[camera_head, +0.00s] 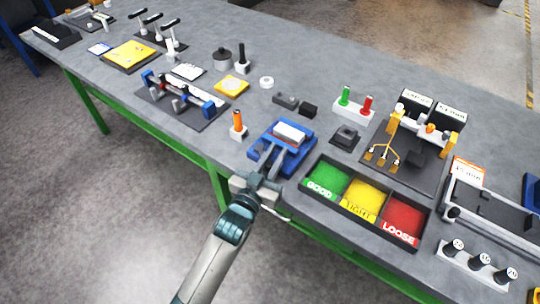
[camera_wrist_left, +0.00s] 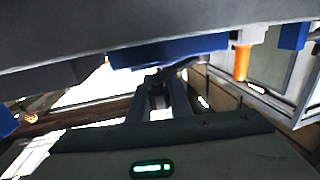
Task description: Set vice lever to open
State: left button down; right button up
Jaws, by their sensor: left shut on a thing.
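The blue vice (camera_head: 300,157) stands at the near edge of the grey bench, with a pale block (camera_head: 289,132) in its top. My left gripper (camera_head: 266,164) reaches in from the front and is at the vice's near left side. Its fingers (camera_wrist_left: 158,92) are shut on a small dark part at the vice, which I take to be the vice lever; the fingers hide most of it. In the left wrist view the blue vice (camera_wrist_left: 165,48) spans above the fingertips. The lever's exact angle cannot be told. My right gripper is not in view.
Right of the vice is a sorting tray with green (camera_head: 327,177), yellow (camera_head: 363,200) and red (camera_head: 404,219) compartments. An orange-handled tool (camera_head: 238,120) stands upright left of the vice. A small dark block (camera_head: 345,137) lies behind the tray. The bench behind the vice is partly clear.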

pick_arm(q)
jog(key=shift+w+d+n+y, duration=0.15)
jog(key=shift+d+n+y, duration=0.1)
jog(key=shift+n+y, duration=0.2)
jog(key=shift+w+n+t+y, duration=0.15)
jog(key=shift+n+t+y, duration=0.1)
jog(key=shift+t+y, duration=0.2)
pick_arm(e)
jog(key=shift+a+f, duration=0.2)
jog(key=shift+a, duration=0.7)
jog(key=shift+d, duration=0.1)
pick_arm(q)
jog(key=c, duration=1.6)
grip_release()
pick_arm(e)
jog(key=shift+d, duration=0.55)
